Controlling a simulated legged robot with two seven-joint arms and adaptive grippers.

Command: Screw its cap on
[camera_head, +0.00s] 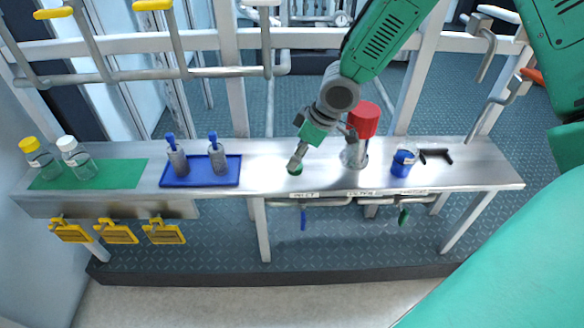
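A small bottle with blue liquid (404,160) stands upright on the right part of the steel bench, and I see no cap on it. My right gripper (298,160) points down at the middle of the bench, left of the red-topped fitting. Its fingertips are just above or at a small dark green round piece (295,169). I cannot tell whether they touch or hold it. Two clear bottles stand at the far left, one with a yellow cap (29,144) and one with a white cap (67,143). My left gripper is not in view.
The steel bench (455,178) has a green mat (120,174) and a blue tray (205,183) with two grey blue-topped vessels. A tall red-topped fitting (363,120) stands close beside my gripper. A black handle-shaped item (435,156) lies right of the blue bottle. Pipes run behind.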

